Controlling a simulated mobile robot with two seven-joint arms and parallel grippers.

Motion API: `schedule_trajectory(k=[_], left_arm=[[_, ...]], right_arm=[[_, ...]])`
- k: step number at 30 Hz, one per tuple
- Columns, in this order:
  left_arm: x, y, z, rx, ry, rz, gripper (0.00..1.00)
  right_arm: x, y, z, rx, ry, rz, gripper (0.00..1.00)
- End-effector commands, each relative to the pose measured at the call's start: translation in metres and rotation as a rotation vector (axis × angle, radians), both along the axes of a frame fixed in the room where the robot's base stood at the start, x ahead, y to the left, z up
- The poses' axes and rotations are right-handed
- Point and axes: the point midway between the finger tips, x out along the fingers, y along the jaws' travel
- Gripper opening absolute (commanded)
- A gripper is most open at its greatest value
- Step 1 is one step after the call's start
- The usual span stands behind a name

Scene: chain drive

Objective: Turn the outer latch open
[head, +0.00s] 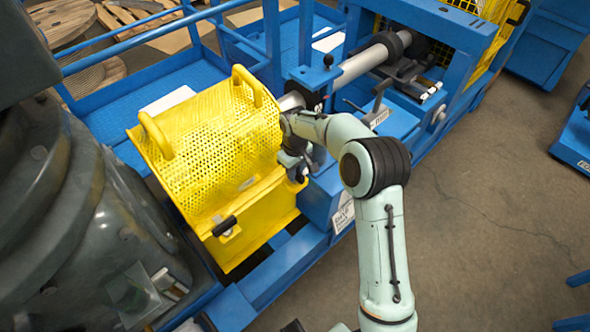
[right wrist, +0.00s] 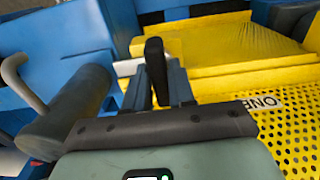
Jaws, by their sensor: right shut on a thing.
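The yellow perforated guard (head: 215,135) stands closed on the blue frame, with two hoop handles on top. My right gripper (head: 296,168) is at the right end of its front edge. In the right wrist view, my right gripper (right wrist: 160,84) is shut on a black latch handle (right wrist: 154,58) that stands up between its fingers, close to the yellow guard. In the head view, the gripper and wrist hide most of this latch. A second latch with a black handle (head: 224,226) is on the guard's front left and nothing touches it. My left gripper is not in view.
A large dark grey machine housing (head: 60,200) fills the left side. A grey shaft (head: 362,62) and a lever with a black knob (head: 328,62) are behind my right wrist. Open concrete floor (head: 480,200) lies to the right.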

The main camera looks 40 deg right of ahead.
Motion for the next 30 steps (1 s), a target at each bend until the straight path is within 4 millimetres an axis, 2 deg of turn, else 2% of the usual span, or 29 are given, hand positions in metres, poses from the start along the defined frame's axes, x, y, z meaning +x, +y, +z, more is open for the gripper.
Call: schedule_trajectory(k=[17, 18, 19, 30], left_arm=[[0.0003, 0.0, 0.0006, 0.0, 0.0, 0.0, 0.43], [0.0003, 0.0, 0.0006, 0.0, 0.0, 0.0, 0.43], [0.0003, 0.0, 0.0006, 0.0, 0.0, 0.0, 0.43], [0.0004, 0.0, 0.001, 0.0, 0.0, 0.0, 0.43]], right_arm=[[0.0007, -0.0006, 0.0012, -0.001, -0.003, -0.033, 0.0], [0.0007, -0.0006, 0.0012, -0.001, -0.003, -0.033, 0.34], [0.0007, -0.0006, 0.0012, -0.001, -0.003, -0.033, 0.43], [0.0007, -0.0002, 0.0048, -0.001, -0.003, -0.03, 0.45]])
